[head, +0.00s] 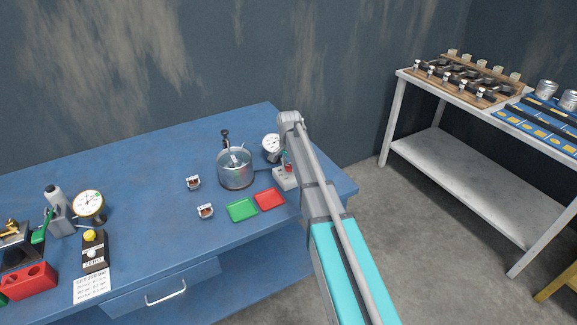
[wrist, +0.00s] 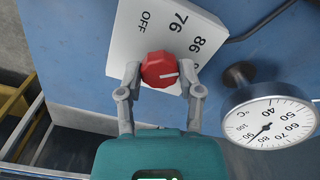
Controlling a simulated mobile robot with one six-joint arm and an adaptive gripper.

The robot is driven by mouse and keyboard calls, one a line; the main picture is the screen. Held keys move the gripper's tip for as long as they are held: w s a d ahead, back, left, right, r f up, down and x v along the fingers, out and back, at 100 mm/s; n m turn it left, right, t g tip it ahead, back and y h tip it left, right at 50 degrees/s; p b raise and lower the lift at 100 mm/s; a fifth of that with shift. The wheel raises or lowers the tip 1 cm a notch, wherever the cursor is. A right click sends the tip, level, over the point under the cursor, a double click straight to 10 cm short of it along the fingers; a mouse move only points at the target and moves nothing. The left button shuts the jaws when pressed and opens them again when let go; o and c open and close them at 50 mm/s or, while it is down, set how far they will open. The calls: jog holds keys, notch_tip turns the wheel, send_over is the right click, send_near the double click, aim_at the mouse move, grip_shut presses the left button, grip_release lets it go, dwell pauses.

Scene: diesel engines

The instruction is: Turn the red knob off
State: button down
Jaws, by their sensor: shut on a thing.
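The red knob (wrist: 158,66) sits on a white control box (wrist: 125,42) marked OFF, 76, 86 and a third number partly hidden by a finger. The knob's white pointer line faces right in the wrist view, toward that third number and away from OFF. My gripper (wrist: 160,73) is shut on the knob, one finger on each side. In the head view the box (head: 283,179) stands near the right end of the blue bench, beside my arm, which hides much of the gripper.
A dial thermometer (wrist: 268,124) stands close to the right of my gripper in the wrist view. In the head view, a metal pot (head: 235,171), a green tray (head: 242,211) and a red tray (head: 269,199) are near the box. The bench (head: 130,165) is clear behind the left-hand items.

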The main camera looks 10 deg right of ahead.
jog(key=shift+n, duration=0.3)
jog(key=n, duration=0.9)
jog(key=shift+n, duration=0.3)
jog(key=n, duration=0.4)
jog(key=shift+w, duration=0.1)
jog(key=n, duration=0.5)
jog(key=shift+n, duration=0.3)
jog(key=shift+c, duration=1.3)
grip_release()
